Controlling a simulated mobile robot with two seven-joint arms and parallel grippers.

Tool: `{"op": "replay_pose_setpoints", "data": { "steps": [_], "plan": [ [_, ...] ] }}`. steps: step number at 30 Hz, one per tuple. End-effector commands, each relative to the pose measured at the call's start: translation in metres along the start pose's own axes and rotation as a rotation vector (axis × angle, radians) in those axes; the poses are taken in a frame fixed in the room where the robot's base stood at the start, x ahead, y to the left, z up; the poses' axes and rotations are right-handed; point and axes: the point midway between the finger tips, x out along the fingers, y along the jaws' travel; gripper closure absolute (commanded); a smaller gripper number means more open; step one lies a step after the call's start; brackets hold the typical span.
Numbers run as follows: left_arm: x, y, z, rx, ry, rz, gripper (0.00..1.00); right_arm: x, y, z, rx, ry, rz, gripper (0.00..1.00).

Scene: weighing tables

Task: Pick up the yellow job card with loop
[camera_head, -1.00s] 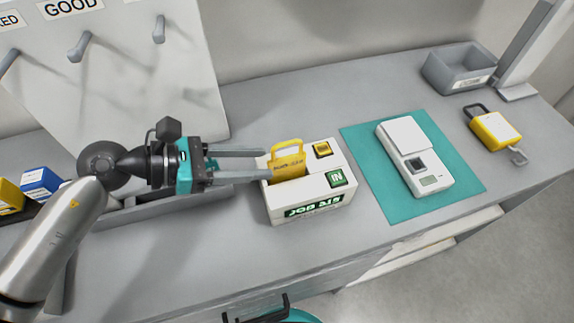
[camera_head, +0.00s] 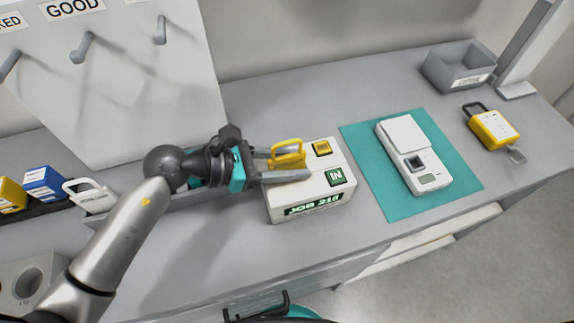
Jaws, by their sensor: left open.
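The yellow job card with loop (camera_head: 288,160) stands upright in the slot of a white box (camera_head: 308,209) with a green "IN" label and a green lettered front panel. Its loop sticks up above the box top. My left gripper (camera_head: 292,163) comes in from the left, with one finger behind the card and the other in front of it. The fingers are apart, and the near finger hides the lower part of the card. I cannot tell whether either finger touches it.
A white scale (camera_head: 413,157) sits on a teal mat (camera_head: 375,180) to the right. Beyond it are a yellow tagged item (camera_head: 494,132) and a grey bin (camera_head: 457,75). A white pegboard (camera_head: 150,100) leans at the back left. Blue (camera_head: 43,183) and yellow (camera_head: 11,195) blocks sit far left.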

Motion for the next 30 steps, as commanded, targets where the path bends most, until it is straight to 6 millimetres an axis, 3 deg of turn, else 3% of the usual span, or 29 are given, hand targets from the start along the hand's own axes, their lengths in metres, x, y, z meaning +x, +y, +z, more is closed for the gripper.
{"op": "replay_pose_setpoints", "data": {
  "steps": [2,14,30],
  "plan": [
    [-0.0001,0.0000,0.0000,0.000,0.000,0.000,0.55,0.0001,-0.0001,0.0004,0.000,-0.001,0.000,0.50],
    [-0.0005,-0.0001,0.0000,-0.001,-0.001,0.000,0.99,0.0001,-0.0002,0.0009,0.001,-0.002,0.000,0.50],
    [-0.0005,0.0000,0.0001,-0.001,-0.001,0.000,1.00,0.0001,-0.0003,0.0011,0.001,-0.002,0.000,0.50]
  ]
}}
